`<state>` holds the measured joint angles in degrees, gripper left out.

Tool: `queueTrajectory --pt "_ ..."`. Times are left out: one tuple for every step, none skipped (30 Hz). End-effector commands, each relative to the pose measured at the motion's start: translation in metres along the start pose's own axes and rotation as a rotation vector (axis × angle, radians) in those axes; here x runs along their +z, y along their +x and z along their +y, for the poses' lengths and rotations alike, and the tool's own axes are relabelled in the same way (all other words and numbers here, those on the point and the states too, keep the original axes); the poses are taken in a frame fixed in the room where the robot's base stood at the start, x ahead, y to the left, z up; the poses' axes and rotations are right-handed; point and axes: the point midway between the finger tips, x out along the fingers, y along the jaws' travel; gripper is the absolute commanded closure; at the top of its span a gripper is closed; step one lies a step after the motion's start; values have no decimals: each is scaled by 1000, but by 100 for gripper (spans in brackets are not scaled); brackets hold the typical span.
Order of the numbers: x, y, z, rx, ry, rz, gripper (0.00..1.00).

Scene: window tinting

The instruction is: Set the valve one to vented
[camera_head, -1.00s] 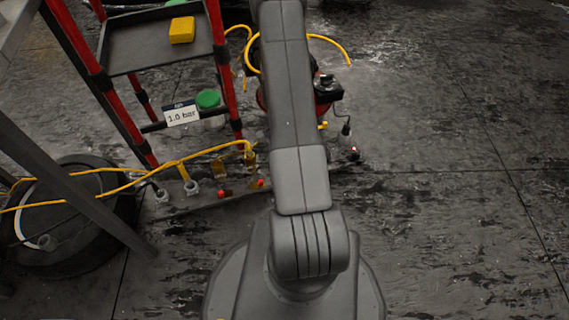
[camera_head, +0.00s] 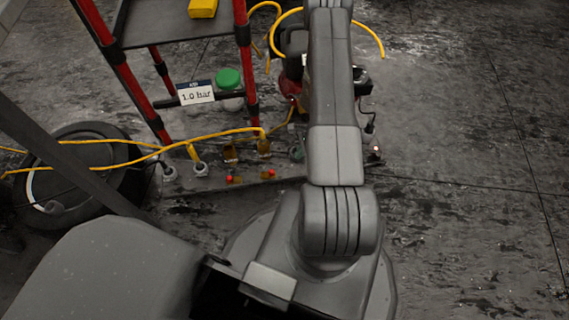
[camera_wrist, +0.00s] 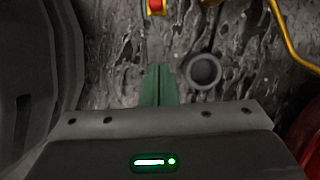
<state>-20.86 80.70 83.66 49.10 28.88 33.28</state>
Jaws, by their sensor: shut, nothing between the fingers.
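A low manifold strip (camera_head: 210,183) lies on the floor at centre-left in the head view. It carries brass fittings (camera_head: 264,148), grey round ports (camera_head: 200,170) and small red-tipped parts (camera_head: 229,179). I cannot tell which is valve one, and no valve setting can be read. In the wrist view my gripper (camera_wrist: 160,70) shows as two green fingers shut together with nothing between them. A red and yellow part (camera_wrist: 156,6) is ahead of the fingertips at the top edge, apart from them. A grey ring-shaped port (camera_wrist: 204,70) is just right of them. My arm hides part of the strip's right end.
A red-legged cart (camera_head: 245,60) stands behind the strip with a "1.0 bar" sign (camera_head: 196,94) and a green-lidded jar (camera_head: 228,79). Yellow hoses (camera_head: 130,147) run left over a black round container (camera_head: 75,180). The floor at right is clear.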

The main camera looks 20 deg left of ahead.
Motion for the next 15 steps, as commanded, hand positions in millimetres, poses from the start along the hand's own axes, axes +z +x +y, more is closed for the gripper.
queueTrajectory --pt "0 5 0 1 0 0 100" --pt "-1 8 0 1 0 0 100" --pt "-1 14 0 1 0 0 100" --pt "-1 18 0 1 0 0 100" --pt "-1 24 0 2 -1 0 100" --pt "-1 32 1 3 -1 0 100" --pt "-1 38 1 3 -1 -1 100" --pt "-1 45 1 3 -2 -1 100" --pt "-1 54 1 3 -2 -1 100" --pt "-2 61 1 3 -2 -1 100" --pt "-1 68 1 3 -1 -1 100" --pt "-1 76 1 3 -1 0 100" --pt "-2 83 1 3 -2 0 100" --pt "-1 89 0 2 -2 0 100" --pt "-2 97 1 2 -1 0 100"
